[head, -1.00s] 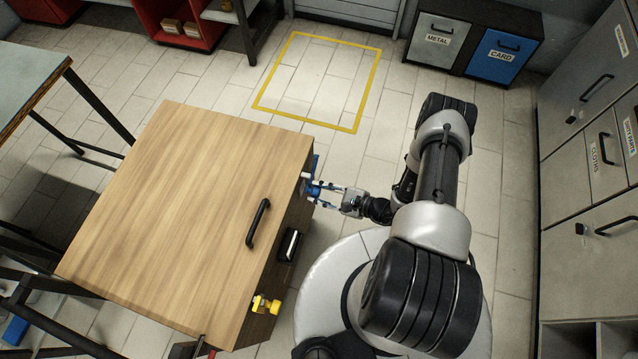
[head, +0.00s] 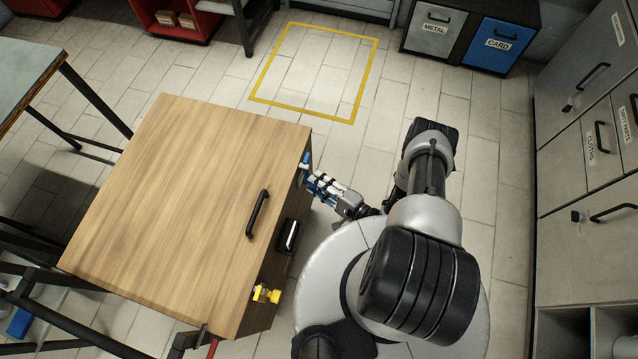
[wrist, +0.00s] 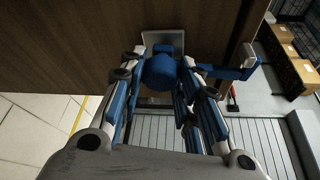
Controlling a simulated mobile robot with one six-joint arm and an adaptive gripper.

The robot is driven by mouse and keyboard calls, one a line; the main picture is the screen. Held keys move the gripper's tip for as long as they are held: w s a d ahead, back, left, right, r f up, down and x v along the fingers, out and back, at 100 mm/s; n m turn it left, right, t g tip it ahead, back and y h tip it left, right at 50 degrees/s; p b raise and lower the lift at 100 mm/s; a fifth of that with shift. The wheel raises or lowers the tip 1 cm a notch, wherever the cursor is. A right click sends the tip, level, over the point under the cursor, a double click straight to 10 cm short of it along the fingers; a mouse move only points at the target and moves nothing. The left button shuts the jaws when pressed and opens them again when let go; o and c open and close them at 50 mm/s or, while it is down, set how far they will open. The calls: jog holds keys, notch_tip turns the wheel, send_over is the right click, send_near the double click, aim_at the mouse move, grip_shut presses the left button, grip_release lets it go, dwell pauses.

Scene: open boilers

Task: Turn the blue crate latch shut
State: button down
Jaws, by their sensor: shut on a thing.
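The wooden crate (head: 190,200) stands left of me, with a black handle on its lid. The blue latch (wrist: 158,72) is on the crate's right side, near the far corner. In the wrist view its round blue hub stands out from a pale plate (wrist: 163,40). My gripper (head: 318,184) is at this latch, and its two blue-padded fingers are shut on it from both sides. A blue bar (wrist: 232,73) juts out to the right past the right finger. The fingers hide part of the latch, so its exact angle is hard to tell.
A yellow latch (head: 266,294) and a black recessed fitting (head: 290,236) sit nearer on the same crate side. A table (head: 25,75) stands at the left, and drawers (head: 590,150) line the right. The yellow-outlined floor (head: 315,72) is clear.

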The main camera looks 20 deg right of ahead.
jog(key=shift+n+t, duration=0.3)
jog(key=shift+n, duration=0.3)
jog(key=c, duration=1.2)
grip_release()
jog(key=v, duration=1.2)
jog(key=shift+f, duration=0.15)
